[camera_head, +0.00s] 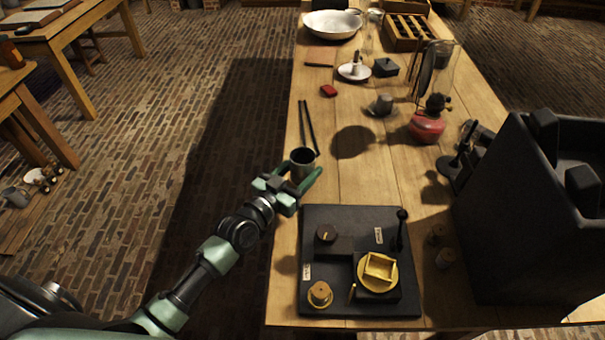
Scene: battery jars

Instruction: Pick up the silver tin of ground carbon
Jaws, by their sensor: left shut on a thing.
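The silver tin of ground carbon (302,156) is a small grey cylinder with a dark top. It stands upright near the left edge of the wooden table (340,190). My left gripper (303,177) reaches in from the left, and its green fingers are shut around the tin's lower part. The fingers hide part of the tin, and I cannot tell whether it touches the table. My right gripper is not in view.
Black tongs (306,125) lie just behind the tin. A black board (345,218) with brass parts lies in front. A red lamp (427,125), a small grey cup (383,104) and a large dark box (530,200) stand to the right.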

